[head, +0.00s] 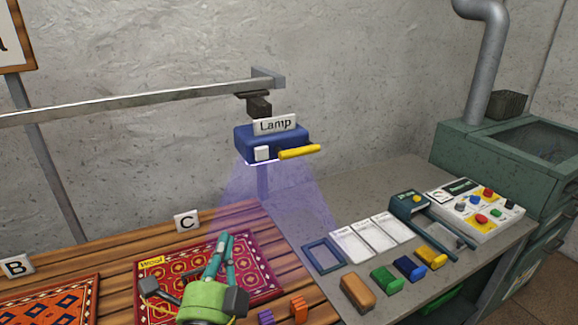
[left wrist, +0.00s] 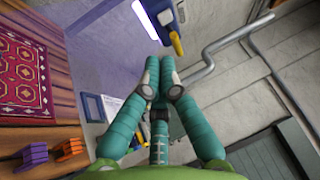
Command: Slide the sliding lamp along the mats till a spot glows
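The blue sliding lamp (head: 262,145), labelled "Lamp", hangs from a metal rail and has a yellow handle (head: 299,152). Its faint violet cone falls over the right end of the wooden bench and reaches the side of the mat at C. That red patterned mat (head: 160,283) shows no clear glowing spot. An orange patterned mat (head: 40,300) lies at B. My left gripper (head: 224,246) is over the mat at C, below and left of the lamp, touching neither handle nor lamp. The lamp's yellow handle (left wrist: 177,45) shows beyond its fingertips (left wrist: 158,68), which lie close together. My right gripper is not seen.
The rail (head: 130,97) runs left from the lamp. Purple and orange pieces (head: 299,309) lie by the mat. On the grey table right stand a blue frame (head: 323,255), white cards (head: 370,236), several coloured blocks (head: 386,279) and a control panel (head: 470,208). A green cabinet stands behind.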

